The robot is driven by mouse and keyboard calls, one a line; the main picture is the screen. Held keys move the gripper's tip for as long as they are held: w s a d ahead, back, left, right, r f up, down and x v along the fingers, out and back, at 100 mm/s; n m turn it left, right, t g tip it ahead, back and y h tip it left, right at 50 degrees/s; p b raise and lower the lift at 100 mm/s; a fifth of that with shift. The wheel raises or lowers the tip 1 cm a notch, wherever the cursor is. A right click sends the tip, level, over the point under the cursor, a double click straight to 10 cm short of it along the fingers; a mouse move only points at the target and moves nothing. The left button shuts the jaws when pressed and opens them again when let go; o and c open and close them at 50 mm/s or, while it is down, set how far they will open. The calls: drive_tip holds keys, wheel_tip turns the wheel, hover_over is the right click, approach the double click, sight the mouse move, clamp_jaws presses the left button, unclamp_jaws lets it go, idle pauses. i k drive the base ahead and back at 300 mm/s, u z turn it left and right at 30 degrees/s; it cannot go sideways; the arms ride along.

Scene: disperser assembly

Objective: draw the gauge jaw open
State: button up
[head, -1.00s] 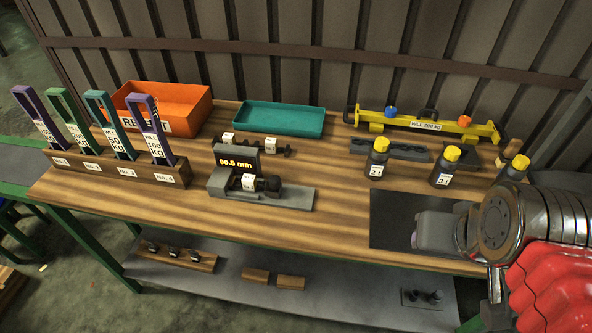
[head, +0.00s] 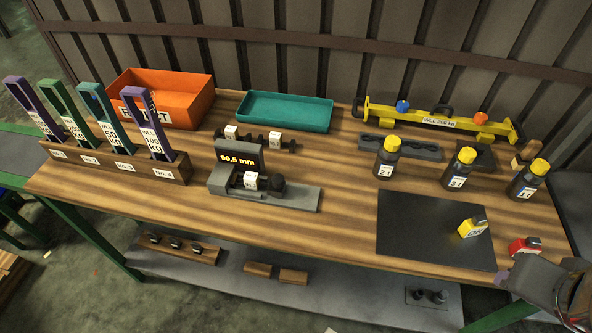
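The gauge (head: 300,197) is a grey bed in the middle of the bench. Its dark display (head: 237,158) reads 90.5 mm in yellow. Whether these touch the jaw faces is too small to tell. My gripper (head: 520,279) is at the lower right corner, far from the gauge and past the black mat. Its fingers cannot be made out, so open or shut does not show.
A black mat (head: 415,235) bears a yellow item (head: 472,227); a red item (head: 525,247) is beside it. Bottles (head: 387,158), a yellow beam (head: 437,122), a teal tray (head: 285,112), an orange bin (head: 165,98) and a tag rack (head: 115,162) surround the gauge. Wood in front is clear.

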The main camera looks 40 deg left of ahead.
sight(279, 183)
drive_tip(key=z, duration=0.1)
drive_tip(key=k, duration=1.7)
drive_tip(key=u, duration=1.25)
drive_tip(key=i, duration=1.15)
drive_tip(key=u, duration=0.05)
